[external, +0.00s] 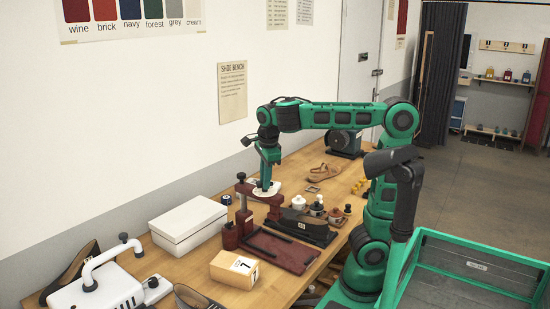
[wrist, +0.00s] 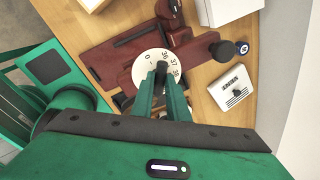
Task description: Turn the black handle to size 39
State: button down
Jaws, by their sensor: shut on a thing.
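The white dial (wrist: 148,66) sits on a dark red machine (wrist: 120,60) in the wrist view, with 0, 36, 37 and 38 legible around its edge. No 39 can be read; my fingers cover the lower part of the dial. The black handle (wrist: 161,68) stands at the dial's middle, its visible end towards the 36. My gripper (wrist: 161,88) is shut on the handle. In the external view my gripper (external: 264,187) points down onto the dial (external: 274,188) on the bench, and the handle is too small to make out.
Small bottles (external: 317,209) and a black device (external: 304,226) stand close on the right. A tan sandal (external: 325,171) lies farther back on the wooden bench.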

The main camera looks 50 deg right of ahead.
jog(key=m, duration=0.5)
jog(key=shift+w+a+m+g+h, duration=0.1)
jog(key=shift+w+m+g+h, duration=0.15)
jog(key=shift+m+g+h, duration=0.05)
dwell(0.4)
jog(key=c, duration=1.7)
grip_release()
jog(key=shift+c, duration=0.2)
